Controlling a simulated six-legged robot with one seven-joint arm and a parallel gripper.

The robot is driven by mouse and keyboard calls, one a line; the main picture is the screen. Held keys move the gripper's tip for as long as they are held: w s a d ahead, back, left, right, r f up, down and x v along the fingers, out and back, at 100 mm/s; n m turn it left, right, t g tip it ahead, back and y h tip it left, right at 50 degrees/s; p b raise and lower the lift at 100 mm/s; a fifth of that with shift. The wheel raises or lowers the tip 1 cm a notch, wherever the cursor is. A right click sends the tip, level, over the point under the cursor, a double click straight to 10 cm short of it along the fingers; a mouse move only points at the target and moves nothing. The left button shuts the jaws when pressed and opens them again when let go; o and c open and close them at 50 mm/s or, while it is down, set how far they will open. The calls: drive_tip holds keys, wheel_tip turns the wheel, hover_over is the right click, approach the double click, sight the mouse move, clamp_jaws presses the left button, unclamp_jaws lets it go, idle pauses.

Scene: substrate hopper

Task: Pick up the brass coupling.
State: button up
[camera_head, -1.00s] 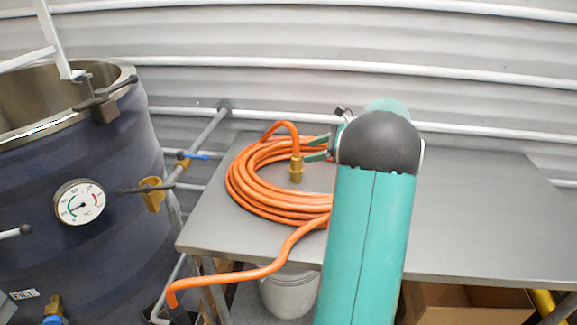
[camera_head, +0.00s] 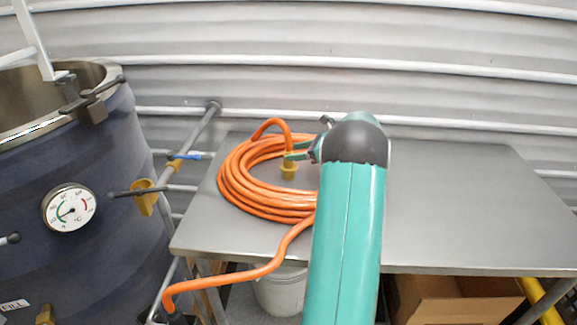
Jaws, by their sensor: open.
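The brass coupling (camera_head: 289,171) is on the end of an orange hose (camera_head: 262,211) that lies coiled on a grey metal table. The coupling hangs or stands upright inside the coil, at the end of a raised hose loop. My gripper (camera_head: 290,151) reaches in from the right, its green fingers at the coupling's upper part. The fingers overlap the coupling in this view; I cannot tell whether they touch it. The gripper is open. My arm hides the right edge of the coil and part of the gripper.
The table (camera_head: 460,215) is clear to the right of my arm. A dark blue tank (camera_head: 110,230) with a dial gauge (camera_head: 69,210) stands at left, near pipes and valve handles. A white bucket (camera_head: 281,292) and a cardboard box (camera_head: 440,303) are under the table. Corrugated wall is behind.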

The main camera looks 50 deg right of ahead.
sight(285, 153)
drive_tip(key=x, duration=0.5)
drive_tip(key=shift+w, duration=0.1)
drive_tip(key=c, duration=1.1)
